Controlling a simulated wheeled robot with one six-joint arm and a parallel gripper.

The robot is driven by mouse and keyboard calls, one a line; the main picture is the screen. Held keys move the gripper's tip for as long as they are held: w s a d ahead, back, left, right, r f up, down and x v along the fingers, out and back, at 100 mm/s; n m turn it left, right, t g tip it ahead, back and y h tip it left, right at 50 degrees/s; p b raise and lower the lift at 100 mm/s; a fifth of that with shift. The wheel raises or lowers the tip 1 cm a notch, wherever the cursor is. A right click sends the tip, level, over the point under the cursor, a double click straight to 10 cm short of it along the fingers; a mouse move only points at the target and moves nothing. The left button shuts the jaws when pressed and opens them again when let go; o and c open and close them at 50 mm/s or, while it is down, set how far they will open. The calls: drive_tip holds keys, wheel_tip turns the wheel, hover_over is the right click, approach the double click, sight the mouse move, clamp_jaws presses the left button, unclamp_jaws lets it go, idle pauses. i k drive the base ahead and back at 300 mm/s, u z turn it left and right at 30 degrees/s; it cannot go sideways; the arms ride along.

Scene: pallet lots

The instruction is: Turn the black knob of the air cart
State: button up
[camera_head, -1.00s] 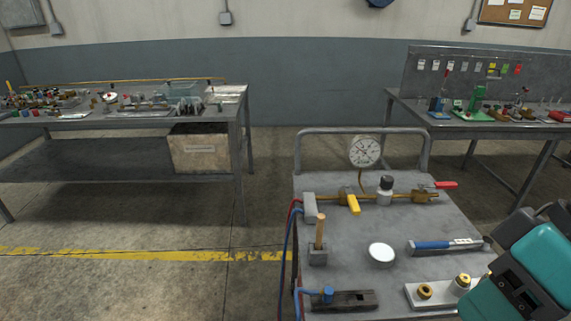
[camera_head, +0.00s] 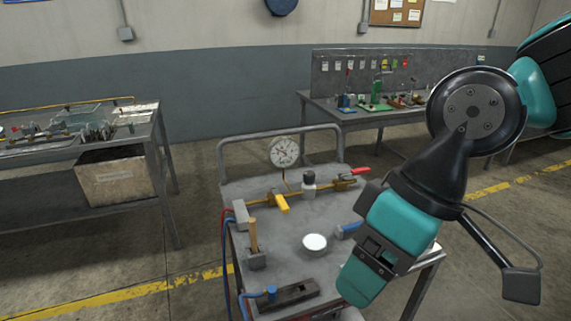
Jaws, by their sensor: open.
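The air cart (camera_head: 281,228) stands in the lower middle, a grey-topped cart with a rail at its back. Its black knob (camera_head: 309,177) stands upright on a pale cylinder in the brass pipe line, between the yellow lever handle (camera_head: 281,203) and the red-handled valve (camera_head: 357,171). A round white-faced gauge (camera_head: 284,151) rises behind the pipe. My gripper (camera_head: 370,262), teal and black, hangs over the right part of the cart, nearer me and to the right of the knob, apart from it. It is open; its fingertips cannot be made out clearly.
On the cart lie a white disc (camera_head: 314,243), a wooden-handled piece (camera_head: 253,246), a dark block with a blue fitting (camera_head: 289,294) and a blue-handled tool (camera_head: 350,230), partly hidden by my arm. Benches stand back left and back right. Floor between the left bench and cart is clear.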

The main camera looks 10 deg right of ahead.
sight(309, 177)
drive_tip(key=z, duration=0.2)
drive_tip(key=k, duration=0.45)
drive_tip(key=u, duration=1.1)
drive_tip(key=i, duration=1.05)
drive_tip(key=z, duration=0.5)
